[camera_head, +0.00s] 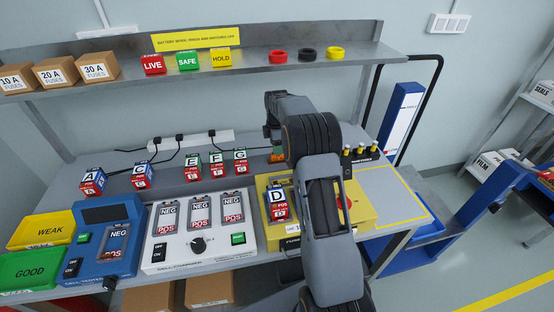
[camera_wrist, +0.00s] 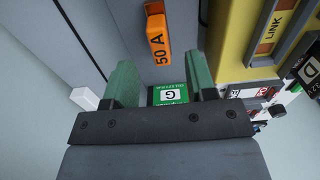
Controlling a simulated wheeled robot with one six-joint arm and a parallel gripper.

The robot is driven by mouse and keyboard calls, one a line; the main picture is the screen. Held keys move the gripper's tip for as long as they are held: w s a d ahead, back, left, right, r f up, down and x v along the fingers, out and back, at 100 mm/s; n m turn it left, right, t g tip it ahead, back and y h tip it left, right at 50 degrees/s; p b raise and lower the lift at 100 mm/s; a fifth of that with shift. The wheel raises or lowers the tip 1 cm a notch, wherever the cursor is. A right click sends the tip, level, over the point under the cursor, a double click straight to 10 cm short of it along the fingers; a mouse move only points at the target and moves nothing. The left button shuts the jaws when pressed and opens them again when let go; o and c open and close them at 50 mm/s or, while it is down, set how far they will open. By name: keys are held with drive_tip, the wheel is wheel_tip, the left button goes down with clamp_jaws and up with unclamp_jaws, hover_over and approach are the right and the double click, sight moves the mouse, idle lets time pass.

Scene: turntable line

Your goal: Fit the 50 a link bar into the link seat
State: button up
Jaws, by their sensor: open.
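The orange link bar marked 50 A (camera_wrist: 158,45) lies on the grey bench in the wrist view, just beyond the fingertips and roughly between their lines. A small patch of orange (camera_head: 278,156) shows below my gripper in the head view. My gripper (camera_wrist: 160,75) is open, with its green fingers apart and no bar between them. In the head view it points down behind the yellow unit, mostly hidden by my arm. The link seat, labelled LINK (camera_wrist: 270,32), is on the yellow unit (camera_wrist: 234,35) at the right of the wrist view. My arm hides it in the head view.
Cell G (camera_head: 240,162) stands left of my gripper; its green top (camera_wrist: 168,95) shows low between the fingers. Cell D (camera_head: 278,203) sits in the yellow unit. The white charger (camera_head: 200,238) is left of it. A shelf (camera_head: 290,57) runs above the bench.

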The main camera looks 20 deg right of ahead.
sight(277, 157)
drive_tip(key=shift+f+p, duration=0.35)
drive_tip(key=shift+f, duration=2)
drive_tip(key=shift+c, duration=0.2)
drive_tip(key=shift+r, duration=0.1)
clamp_jaws()
